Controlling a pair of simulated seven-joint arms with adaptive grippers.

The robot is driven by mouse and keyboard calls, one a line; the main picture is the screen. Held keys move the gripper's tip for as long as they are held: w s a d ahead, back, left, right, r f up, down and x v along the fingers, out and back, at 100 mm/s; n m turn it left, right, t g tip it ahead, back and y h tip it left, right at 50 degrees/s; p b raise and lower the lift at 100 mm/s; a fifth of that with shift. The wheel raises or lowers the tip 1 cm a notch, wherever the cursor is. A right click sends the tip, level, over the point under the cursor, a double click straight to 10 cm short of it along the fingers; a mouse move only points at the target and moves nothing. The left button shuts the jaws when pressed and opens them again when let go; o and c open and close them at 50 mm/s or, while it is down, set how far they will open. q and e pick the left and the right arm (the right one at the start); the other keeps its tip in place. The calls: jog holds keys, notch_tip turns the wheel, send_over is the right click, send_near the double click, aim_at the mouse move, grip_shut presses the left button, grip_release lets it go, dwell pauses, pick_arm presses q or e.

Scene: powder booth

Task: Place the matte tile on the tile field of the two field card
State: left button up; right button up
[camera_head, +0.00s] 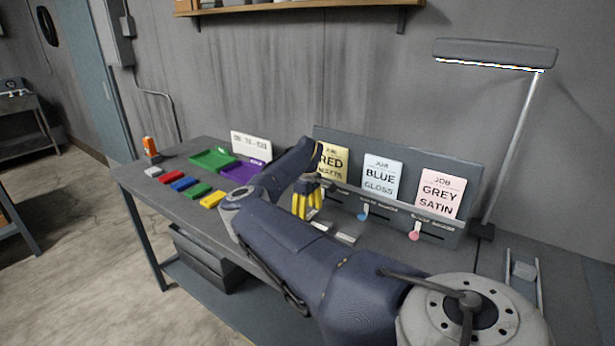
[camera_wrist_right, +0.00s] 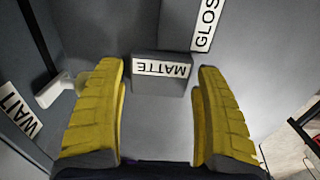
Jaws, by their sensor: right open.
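My right gripper (camera_head: 307,203) is over the table in front of the yellow job card. In the right wrist view it (camera_wrist_right: 160,105) is open, with the grey matte tile (camera_wrist_right: 160,90) between and slightly beyond its yellow fingertips. The tile's white MATTE label appears upside down. I see no clear contact with the fingers. Three job cards stand on the rack: yellow RED MATTE (camera_head: 333,163), BLUE GLOSS (camera_head: 381,180) and GREY SATIN (camera_head: 441,193). I cannot tell which thing is the two field card. My left gripper is not in view.
A GLOSS tile (camera_wrist_right: 205,25) lies close to the matte tile. The grey rack (camera_head: 465,180) stands behind my gripper, with coloured sliders below its cards. Green (camera_head: 212,159) and purple (camera_head: 242,171) trays and several coloured blocks are at left. A lamp (camera_head: 495,54) overhangs the right.

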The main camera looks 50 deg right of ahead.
aim_at(308, 213)
notch_tip(308, 213, up, 11)
dwell(0.5)
dwell(0.3)
